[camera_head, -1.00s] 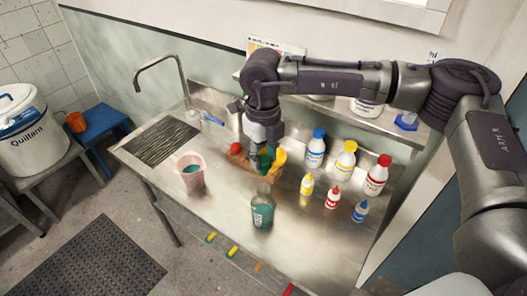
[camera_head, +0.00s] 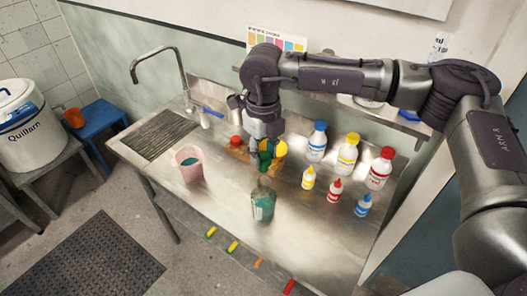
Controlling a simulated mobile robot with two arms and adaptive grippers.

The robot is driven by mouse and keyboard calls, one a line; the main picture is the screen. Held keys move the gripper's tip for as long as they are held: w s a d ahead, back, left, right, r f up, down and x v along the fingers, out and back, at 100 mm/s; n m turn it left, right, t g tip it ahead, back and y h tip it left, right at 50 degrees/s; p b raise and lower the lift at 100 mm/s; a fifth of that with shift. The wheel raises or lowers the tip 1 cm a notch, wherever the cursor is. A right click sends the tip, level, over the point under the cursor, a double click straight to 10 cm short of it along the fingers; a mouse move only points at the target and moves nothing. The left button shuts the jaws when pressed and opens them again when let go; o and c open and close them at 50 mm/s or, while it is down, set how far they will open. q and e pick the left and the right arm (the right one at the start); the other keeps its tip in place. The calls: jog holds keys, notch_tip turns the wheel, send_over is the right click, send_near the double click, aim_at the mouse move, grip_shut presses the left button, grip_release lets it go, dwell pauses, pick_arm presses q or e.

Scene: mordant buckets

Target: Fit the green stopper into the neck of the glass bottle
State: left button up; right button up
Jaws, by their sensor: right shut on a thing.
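The glass bottle (camera_head: 262,207) stands upright on the steel counter, with teal-green contents. Its open neck points up. My right gripper (camera_head: 261,150) is behind the bottle, over a small wooden rack (camera_head: 236,153). It is shut on the green stopper (camera_head: 265,160), which shows just below the fingers. The stopper is apart from the bottle neck, a little beyond it in the picture. The gripper hides part of the rack and stopper. My left gripper is not in view.
A red stopper (camera_head: 235,141) and a yellow one (camera_head: 280,149) are at the rack. Several capped bottles (camera_head: 347,153) stand to the right. The counter in front of the glass bottle is clear.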

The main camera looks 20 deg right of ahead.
aim_at(263, 171)
jog(key=shift+f+b, duration=3.05)
jog(key=shift+f, duration=0.2)
jog(key=o, duration=1)
jog(key=shift+c, duration=0.2)
notch_tip(263, 171, up, 12)
